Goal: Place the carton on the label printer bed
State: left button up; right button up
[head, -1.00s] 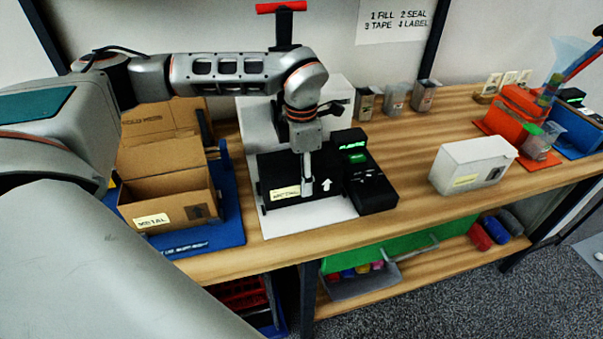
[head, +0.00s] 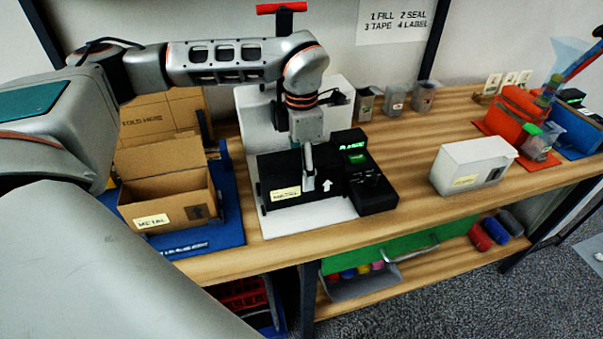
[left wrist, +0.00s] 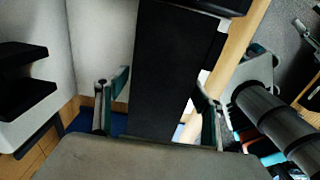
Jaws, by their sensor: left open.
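A black carton (head: 292,178) with a yellow label and a white up arrow stands upright on the white bed (head: 335,212) of the white machine, beside a black unit with a green screen (head: 357,158). My left gripper (head: 308,168) is over the carton, one finger showing in front of its near face. In the left wrist view the open fingers (left wrist: 160,82) stand on either side of the carton (left wrist: 165,65), with a gap visible at each side. The carton's far side is hidden in the head view. My right gripper is not in view.
An open cardboard box (head: 165,200) labelled METAL stands on a blue base (head: 225,228) at left. Several grey cups (head: 395,97) stand behind. A red funnel station (head: 520,112) is far right.

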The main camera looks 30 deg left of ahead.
pick_arm(q)
notch_tip(320, 180, up, 8)
jog(key=shift+r, duration=0.6)
jog(key=shift+s, duration=0.1)
